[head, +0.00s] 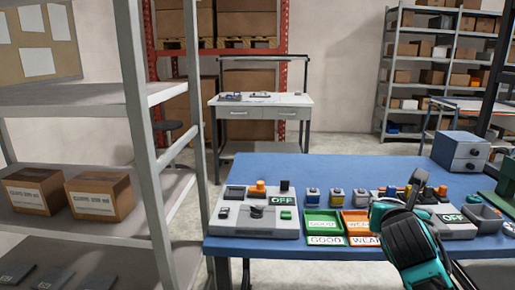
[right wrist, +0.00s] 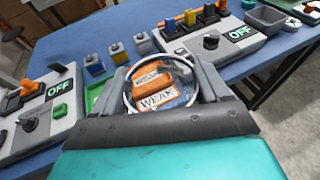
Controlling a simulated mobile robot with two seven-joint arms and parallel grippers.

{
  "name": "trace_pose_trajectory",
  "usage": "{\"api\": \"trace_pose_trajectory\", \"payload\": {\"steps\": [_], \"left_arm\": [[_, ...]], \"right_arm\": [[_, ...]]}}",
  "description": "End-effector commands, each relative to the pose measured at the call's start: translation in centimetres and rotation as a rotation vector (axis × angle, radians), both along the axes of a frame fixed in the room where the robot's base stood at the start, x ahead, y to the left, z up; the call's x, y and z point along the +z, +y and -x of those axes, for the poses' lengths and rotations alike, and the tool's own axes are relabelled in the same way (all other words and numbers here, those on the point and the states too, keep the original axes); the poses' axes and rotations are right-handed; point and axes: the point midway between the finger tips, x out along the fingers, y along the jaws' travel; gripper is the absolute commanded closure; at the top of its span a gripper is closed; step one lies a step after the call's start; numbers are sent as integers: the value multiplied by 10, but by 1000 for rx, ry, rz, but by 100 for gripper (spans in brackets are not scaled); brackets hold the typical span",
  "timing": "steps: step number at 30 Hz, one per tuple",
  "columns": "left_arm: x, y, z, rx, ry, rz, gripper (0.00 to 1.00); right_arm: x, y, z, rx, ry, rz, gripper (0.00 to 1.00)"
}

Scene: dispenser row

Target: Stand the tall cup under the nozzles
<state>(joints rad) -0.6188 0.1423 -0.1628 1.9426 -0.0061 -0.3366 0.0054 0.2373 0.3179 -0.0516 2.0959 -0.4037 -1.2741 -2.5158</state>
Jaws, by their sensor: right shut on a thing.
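My right gripper (head: 413,187) reaches in over the right part of the blue table in the head view. In the right wrist view its fingers (right wrist: 163,78) are closed on opposite sides of a clear, round-rimmed cup (right wrist: 182,92). I look down into the cup, so its height and base cannot be told. Orange WEAK trays (head: 360,228) show through it in the wrist view. I cannot make out the cup in the head view. I cannot pick out any nozzles. My left gripper is not in view.
A grey control panel (head: 235,221) with an OFF display stands at the table's left. Green GOOD trays (head: 323,227) lie beside the orange ones.

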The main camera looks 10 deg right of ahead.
Motion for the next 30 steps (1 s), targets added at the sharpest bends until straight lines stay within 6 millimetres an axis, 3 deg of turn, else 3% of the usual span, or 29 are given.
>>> {"api": "trace_pose_trajectory", "payload": {"steps": [1,6,12,18,30], "left_arm": [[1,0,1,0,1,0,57],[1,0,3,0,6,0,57],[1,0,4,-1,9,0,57],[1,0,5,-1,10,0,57],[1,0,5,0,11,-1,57]], "right_arm": [[-14,22,9,77,8,4,59],[-48,95,42,320,6,-3,59],[-70,152,81,504,1,-5,59],[-74,172,97,572,-3,1,59],[-75,172,97,570,-4,3,59]]}}
